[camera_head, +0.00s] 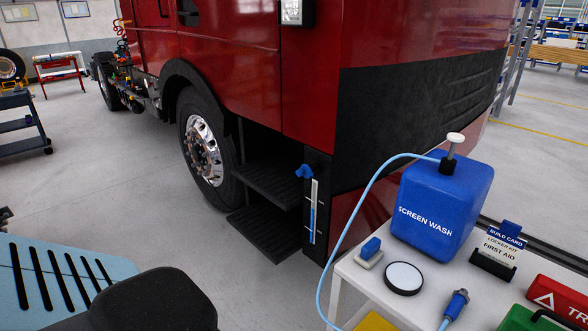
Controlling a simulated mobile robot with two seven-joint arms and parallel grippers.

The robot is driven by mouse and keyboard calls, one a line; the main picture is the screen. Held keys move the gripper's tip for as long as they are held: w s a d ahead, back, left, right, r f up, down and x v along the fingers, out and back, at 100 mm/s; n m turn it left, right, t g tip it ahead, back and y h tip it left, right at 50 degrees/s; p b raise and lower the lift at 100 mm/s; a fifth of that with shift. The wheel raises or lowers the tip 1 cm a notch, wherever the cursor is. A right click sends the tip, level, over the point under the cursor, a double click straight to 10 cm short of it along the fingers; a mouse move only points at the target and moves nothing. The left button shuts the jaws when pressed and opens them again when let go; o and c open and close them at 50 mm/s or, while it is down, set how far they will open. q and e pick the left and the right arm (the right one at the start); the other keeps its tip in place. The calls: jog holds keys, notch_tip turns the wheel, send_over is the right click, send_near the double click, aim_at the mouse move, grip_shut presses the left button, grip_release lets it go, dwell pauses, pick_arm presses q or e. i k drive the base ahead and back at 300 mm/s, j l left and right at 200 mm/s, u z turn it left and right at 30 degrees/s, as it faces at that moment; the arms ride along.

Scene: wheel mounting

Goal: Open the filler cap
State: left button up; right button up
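The filler cap (304,171) is a small blue knob-shaped cap on the front corner of the red truck (235,65), beside the dark steps. It sits at the top of a pale upright level strip (313,212) with blue in its lower part. The cap looks seated, but it is too small to see its fit. Neither gripper shows clearly in the head view. A small dark part at the left edge is cut off, and I cannot tell what it is.
A white table (355,283) at the lower right holds a blue screen wash container (440,215) with a pump and pale blue hose (357,205), a round black-rimmed disc (404,278), a card holder (496,262) and boxes. Black steps (270,238) stand left of the cap.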

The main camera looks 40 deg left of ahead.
aim_at(305, 171)
jog(key=i+j, duration=0.15)
jog(key=j, duration=0.2)
jog(key=i+j, duration=0.1)
jog(key=j, duration=0.25)
jog(key=i+j, duration=0.15)
jog(key=j, duration=0.2)
jog(key=i+j, duration=0.1)
jog(key=j, duration=0.25)
